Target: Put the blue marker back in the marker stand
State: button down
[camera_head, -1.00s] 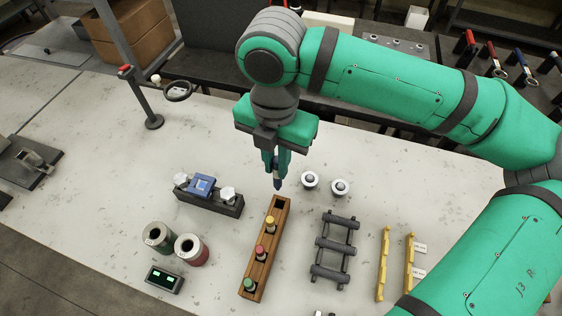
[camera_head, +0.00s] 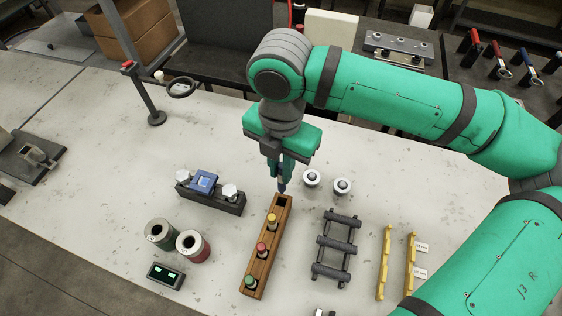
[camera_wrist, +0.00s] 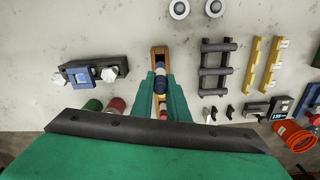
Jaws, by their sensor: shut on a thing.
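The marker stand (camera_head: 252,283) is a long wooden block on the bench, with yellow, red and green markers in a row. Its far end has an empty slot (camera_head: 281,209). My gripper (camera_head: 281,177) is shut on the blue marker (camera_head: 282,187), which points down just at the stand's far end. I cannot tell the height of its tip above the slot. In the wrist view the blue marker (camera_wrist: 160,85) sits between my fingers, over the wooden stand (camera_wrist: 160,51). The fingers hide much of the stand there.
Two round white-rimmed pieces (camera_head: 342,186) lie right of the stand, with a dark rack (camera_head: 334,246) and yellow bars (camera_head: 384,265) further right. On the left are a dark fixture with a blue block (camera_head: 203,182), two cans (camera_head: 192,246) and a small display (camera_head: 166,274).

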aim_at(281, 187)
jog(key=shift+a+f, duration=0.15)
jog(key=shift+f, duration=1.45)
jog(key=shift+s+f, duration=0.1)
jog(key=shift+f, duration=0.1)
jog(key=shift+f, duration=1.5)
dwell(0.6)
jog(key=shift+f, duration=0.3)
